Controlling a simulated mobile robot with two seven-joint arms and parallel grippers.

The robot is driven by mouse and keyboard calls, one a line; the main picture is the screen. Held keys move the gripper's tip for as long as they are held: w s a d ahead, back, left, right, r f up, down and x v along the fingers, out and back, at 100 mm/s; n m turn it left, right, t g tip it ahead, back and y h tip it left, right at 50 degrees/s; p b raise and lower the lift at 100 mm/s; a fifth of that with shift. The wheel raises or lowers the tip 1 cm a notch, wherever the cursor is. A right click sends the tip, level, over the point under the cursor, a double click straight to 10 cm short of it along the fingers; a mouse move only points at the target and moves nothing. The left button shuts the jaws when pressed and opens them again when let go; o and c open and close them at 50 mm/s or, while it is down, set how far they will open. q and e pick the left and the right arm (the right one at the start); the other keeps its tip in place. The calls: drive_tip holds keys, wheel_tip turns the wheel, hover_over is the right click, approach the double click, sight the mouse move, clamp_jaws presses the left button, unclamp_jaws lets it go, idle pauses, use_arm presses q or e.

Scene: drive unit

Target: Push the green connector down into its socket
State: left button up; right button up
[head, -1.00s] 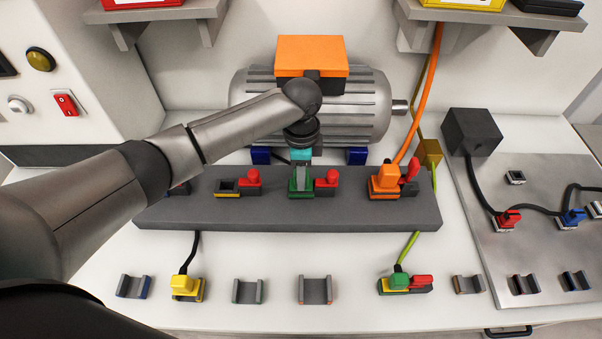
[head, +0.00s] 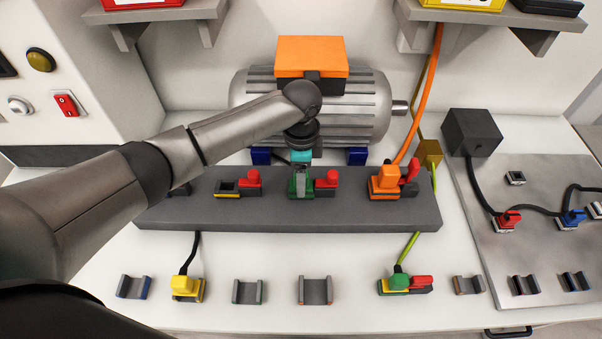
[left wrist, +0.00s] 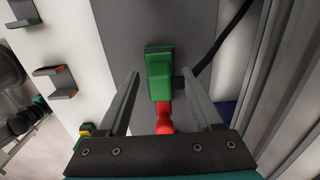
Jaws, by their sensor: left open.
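The green connector (left wrist: 158,78) stands at its socket on the grey terminal block (head: 345,212), beside a red lever (left wrist: 164,118). How deep it sits cannot be told. In the head view the green part (head: 292,190) is mostly hidden by my left gripper (head: 301,178). My left gripper also shows in the left wrist view (left wrist: 158,90); it is open, one finger on each side of the green connector, with a gap on both sides. My right gripper is not in view.
An orange connector (head: 385,178) with its cable stands to the right on the block. A motor (head: 360,105) lies close behind. A yellow connector (head: 184,286), a second green connector (head: 398,281) and empty grey holders (head: 249,291) line the front.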

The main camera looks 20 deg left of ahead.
use_arm(q)
drive_tip(key=shift+r, duration=0.15)
wheel_tip(320, 180, up, 20)
drive_tip(key=p, duration=0.7)
drive_tip(key=shift+p, duration=0.35)
